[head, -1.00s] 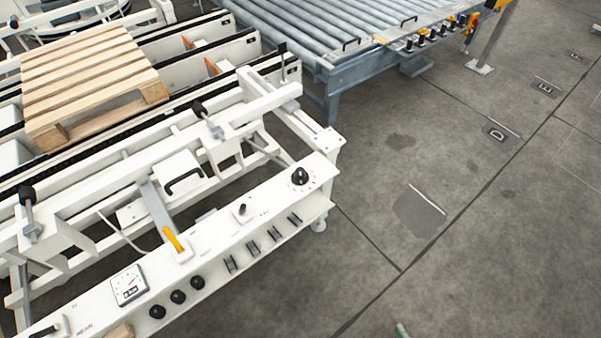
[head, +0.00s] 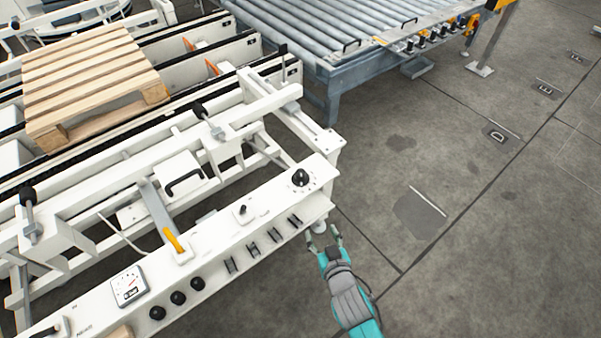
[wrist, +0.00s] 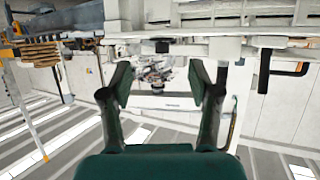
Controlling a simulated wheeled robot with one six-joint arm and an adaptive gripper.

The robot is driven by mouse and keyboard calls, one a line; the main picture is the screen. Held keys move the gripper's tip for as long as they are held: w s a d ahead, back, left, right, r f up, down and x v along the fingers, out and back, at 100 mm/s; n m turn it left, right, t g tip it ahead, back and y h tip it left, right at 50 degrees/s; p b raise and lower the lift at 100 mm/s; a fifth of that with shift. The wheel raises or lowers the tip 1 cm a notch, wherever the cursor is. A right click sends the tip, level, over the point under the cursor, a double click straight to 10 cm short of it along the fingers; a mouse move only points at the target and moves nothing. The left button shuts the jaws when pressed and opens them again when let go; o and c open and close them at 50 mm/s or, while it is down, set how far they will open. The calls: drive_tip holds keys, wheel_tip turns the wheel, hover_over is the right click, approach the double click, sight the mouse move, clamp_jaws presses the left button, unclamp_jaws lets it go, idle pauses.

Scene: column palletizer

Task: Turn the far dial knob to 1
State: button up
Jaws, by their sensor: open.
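The dial knob (head: 300,177) is black and round with markings around it. It sits at the far right end of the white control panel (head: 215,236) in the head view. Which mark it points to is too small to read. My gripper (head: 322,232) is in front of the panel's right end, below and to the right of the knob, apart from it. In the wrist view my gripper (wrist: 160,88) shows two dark green fingers spread apart with nothing between them. I cannot make out the dial knob in the wrist view.
A wooden pallet (head: 90,75) lies behind on the conveyor. The floor (head: 470,240) to the right is clear.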

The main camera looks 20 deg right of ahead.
drive_tip(key=m+h, duration=0.1)
approach(301, 174)
drive_tip(key=x, duration=1)
drive_tip(key=shift+w+f, duration=0.2)
drive_tip(key=shift+w, duration=0.15)
drive_tip(key=c, duration=1.2)
